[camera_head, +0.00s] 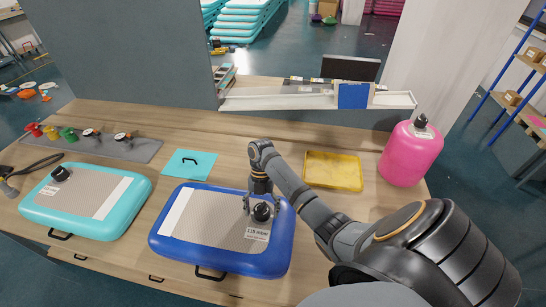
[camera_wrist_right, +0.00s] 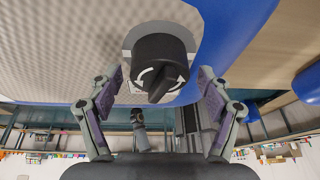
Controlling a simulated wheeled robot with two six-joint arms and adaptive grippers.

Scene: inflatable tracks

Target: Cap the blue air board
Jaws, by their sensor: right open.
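The blue air board (camera_head: 215,262) lies flat on the wooden bench, with a grey textured top and a label. A black cap (camera_head: 263,212) sits on the board near its right end. The cap also shows in the right wrist view (camera_wrist_right: 160,62), with white arrows and a raised grip. My right gripper (camera_head: 260,205) is directly over the cap with its fingers on either side of it. In the right wrist view the fingers (camera_wrist_right: 155,88) are spread apart, one to each side of the cap, with gaps visible. My left gripper is not in view.
A turquoise board (camera_head: 75,222) with a black cap lies to the left. Behind are a grey mat (camera_head: 125,147) with coloured valve parts, a turquoise pad (camera_head: 190,163), a yellow tray (camera_head: 333,183) and a pink canister (camera_head: 408,155). Bare bench shows between the blue board and the tray.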

